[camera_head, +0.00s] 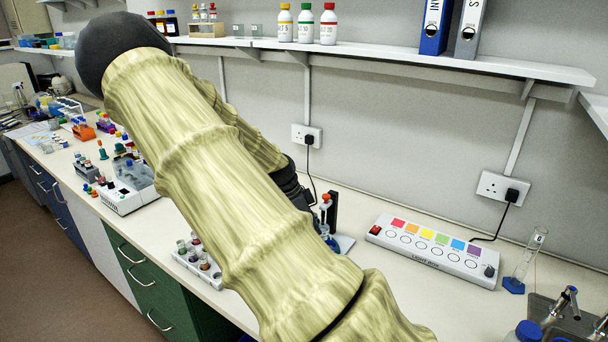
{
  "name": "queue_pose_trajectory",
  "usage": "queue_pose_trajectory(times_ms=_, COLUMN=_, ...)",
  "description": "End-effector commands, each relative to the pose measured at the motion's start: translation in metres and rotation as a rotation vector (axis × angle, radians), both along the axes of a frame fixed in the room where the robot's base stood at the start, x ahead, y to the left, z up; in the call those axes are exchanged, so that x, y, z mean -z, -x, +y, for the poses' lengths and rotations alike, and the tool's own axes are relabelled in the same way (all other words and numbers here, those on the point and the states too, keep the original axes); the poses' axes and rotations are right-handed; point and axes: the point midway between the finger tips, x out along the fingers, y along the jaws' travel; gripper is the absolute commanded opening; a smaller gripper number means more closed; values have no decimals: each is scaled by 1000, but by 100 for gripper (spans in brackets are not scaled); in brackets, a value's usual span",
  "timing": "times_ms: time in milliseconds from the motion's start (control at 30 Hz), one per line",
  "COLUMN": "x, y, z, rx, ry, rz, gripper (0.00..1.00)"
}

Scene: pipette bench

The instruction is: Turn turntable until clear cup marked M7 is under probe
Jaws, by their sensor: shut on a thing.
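My arm crosses the middle of the view and hides much of the bench behind it. A dark jointed part at the far end of my arm, by my wrist, shows just right of the arm; the fingertips and what is between them are hidden. I cannot make out the turntable or the clear cup marked M7. A small stand with a black post (332,208) and an orange-topped piece (325,200) stands just right of my wrist, with blue at its foot. I cannot tell whether it is the probe.
A white rack of small vials (186,262) sits at the bench front, left of my arm. A light box (432,252) with coloured squares lies to the right, near a glass cylinder (529,254) and a tap (566,300). A wall shelf (400,54) runs above. Bench space before the light box is clear.

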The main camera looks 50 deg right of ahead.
Motion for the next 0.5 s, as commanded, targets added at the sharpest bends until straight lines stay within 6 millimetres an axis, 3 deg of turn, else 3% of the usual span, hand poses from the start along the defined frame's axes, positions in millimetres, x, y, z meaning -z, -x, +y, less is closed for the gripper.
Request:
queue_pose_trajectory(times_ms=400, x=-1, y=4, z=-4, rx=7, ry=6, rz=3, gripper=0)
queue_pose_trajectory(times_ms=433, x=-1, y=4, z=-4, rx=7, ry=6, rz=3, gripper=30)
queue_pose_trajectory(times_ms=500, x=-1, y=3, z=-3, rx=6, ry=5, rz=2, gripper=42)
